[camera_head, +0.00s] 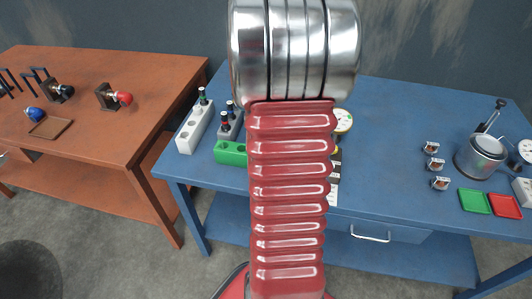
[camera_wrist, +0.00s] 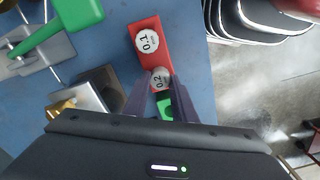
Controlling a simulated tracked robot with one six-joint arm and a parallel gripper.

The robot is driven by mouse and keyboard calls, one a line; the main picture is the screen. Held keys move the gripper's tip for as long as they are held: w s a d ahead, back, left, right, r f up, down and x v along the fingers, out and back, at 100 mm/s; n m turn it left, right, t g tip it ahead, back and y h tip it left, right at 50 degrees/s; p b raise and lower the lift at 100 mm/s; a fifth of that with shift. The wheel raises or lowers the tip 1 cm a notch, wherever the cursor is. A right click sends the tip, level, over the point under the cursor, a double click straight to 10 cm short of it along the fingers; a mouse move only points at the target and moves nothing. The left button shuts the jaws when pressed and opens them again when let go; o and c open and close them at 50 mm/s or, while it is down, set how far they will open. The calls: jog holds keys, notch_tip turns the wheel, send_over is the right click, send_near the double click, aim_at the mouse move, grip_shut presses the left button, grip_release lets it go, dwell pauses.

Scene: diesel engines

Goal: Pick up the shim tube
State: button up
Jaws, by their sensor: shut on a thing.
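A red block (camera_wrist: 154,58) with a round white label marked 0.1 lies just beyond the fingertips. I cannot tell whether the held piece touches the block or is lifted clear. In the head view, my arm hides the gripper and the held piece.
The blue bench (camera_head: 385,120) bears a white rack (camera_head: 193,130), a green block (camera_head: 231,153), a metal pot (camera_head: 480,158) and red and green trays (camera_head: 504,204). A green handle (camera_wrist: 62,36) and metal block (camera_wrist: 88,95) are left of my gripper. An orange table (camera_head: 95,130) stands left.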

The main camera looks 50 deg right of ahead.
jog(key=shift+c, duration=1.2)
notch_tip(320, 180, up, 10)
